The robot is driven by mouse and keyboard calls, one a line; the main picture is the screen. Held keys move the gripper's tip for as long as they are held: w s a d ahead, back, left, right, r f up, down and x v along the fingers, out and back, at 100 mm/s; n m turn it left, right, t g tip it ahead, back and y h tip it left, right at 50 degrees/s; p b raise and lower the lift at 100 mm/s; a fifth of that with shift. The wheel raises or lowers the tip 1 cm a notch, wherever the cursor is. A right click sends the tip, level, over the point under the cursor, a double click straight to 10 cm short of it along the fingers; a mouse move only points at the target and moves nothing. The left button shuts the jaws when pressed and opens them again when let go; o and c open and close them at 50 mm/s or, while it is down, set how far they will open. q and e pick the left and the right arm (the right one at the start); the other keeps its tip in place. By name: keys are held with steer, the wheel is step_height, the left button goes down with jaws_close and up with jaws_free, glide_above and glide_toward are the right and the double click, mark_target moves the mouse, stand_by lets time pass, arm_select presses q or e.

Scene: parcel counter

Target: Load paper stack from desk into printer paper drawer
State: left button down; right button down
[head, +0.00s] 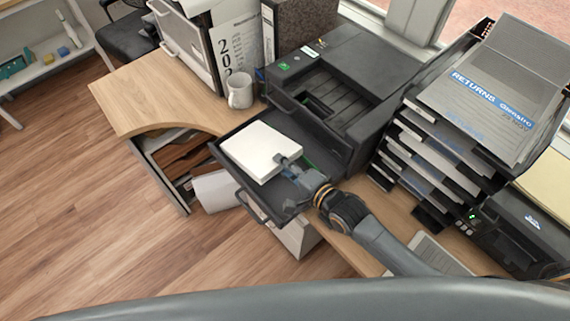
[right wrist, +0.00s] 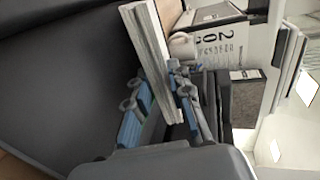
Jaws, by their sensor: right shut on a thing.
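The white paper stack (head: 258,150) is in or just above the open black paper drawer (head: 280,203) of the dark printer (head: 365,60); contact with the drawer floor cannot be told. My right gripper (head: 287,166) is shut on the stack's near right edge. In the right wrist view the stack (right wrist: 148,55) stands edge-on between the blue-padded fingers of my right gripper (right wrist: 165,108). The drawer's right part shows bare beside the stack. My left gripper is not in view.
A white mug (head: 239,90) stands left of the printer, near binders. A tall rack of document trays (head: 425,150) stands close on the right, with a small black device (head: 525,225) beyond. An open desk drawer (head: 165,175) with folders lies below left.

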steer(key=shift+w+a+f, duration=0.1)
steer(key=shift+w+f, duration=0.05)
steer(key=c, duration=1.1)
jaws_free()
steer(key=shift+f, duration=0.15)
steer(key=shift+p+v, duration=0.6)
steer(key=shift+v, duration=0.35)
steer(key=shift+p+v, duration=1.65)
steer(key=shift+v, duration=1.05)
